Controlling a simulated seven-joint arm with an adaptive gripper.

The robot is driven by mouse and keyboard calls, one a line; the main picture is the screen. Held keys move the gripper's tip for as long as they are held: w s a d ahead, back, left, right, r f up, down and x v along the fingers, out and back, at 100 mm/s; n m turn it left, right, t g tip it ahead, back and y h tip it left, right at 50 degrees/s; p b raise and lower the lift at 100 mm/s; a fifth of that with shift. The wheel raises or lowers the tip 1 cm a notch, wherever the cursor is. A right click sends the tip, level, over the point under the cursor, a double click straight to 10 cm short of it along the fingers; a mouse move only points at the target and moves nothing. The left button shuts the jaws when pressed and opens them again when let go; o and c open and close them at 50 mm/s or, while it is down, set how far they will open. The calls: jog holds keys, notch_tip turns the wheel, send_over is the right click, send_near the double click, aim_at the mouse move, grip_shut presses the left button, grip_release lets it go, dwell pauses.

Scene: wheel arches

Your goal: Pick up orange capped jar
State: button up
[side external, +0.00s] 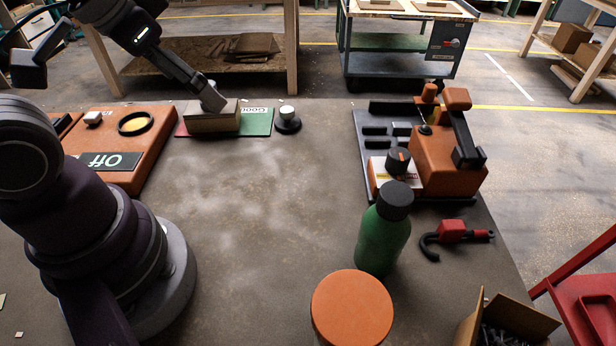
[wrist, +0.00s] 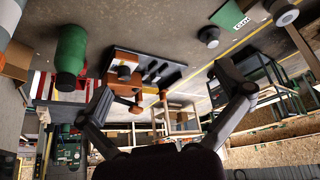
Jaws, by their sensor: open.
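The orange capped jar (side external: 352,308) stands at the near edge of the grey table in the side external view. Its round orange cap faces up and its body is mostly cut off by the frame. My gripper (side external: 120,75) is raised at the upper left of the side view, far from the jar. In the wrist view my gripper (wrist: 165,84) has its two dark fingers spread wide with nothing between them.
A green bottle (side external: 382,238) with a black cap stands just behind the jar; the wrist view shows it too (wrist: 71,50). An orange machine (side external: 440,160), a red-handled hook (side external: 452,231) and a cardboard box (side external: 505,322) lie rightward. The table's middle is clear.

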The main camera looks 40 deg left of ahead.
jog(key=m+g+h, duration=0.4)
jog(key=m+h, duration=0.2)
jog(key=m, duration=0.9)
send_near(349, 305)
jog(key=shift+m, duration=0.4)
jog(key=x, duration=1)
jog(key=shift+d+f, duration=0.15)
jog(key=shift+f, duration=0.2)
jog(key=shift+c, duration=0.4)
jog(key=c, duration=1.3)
jog(key=shift+o, duration=0.2)
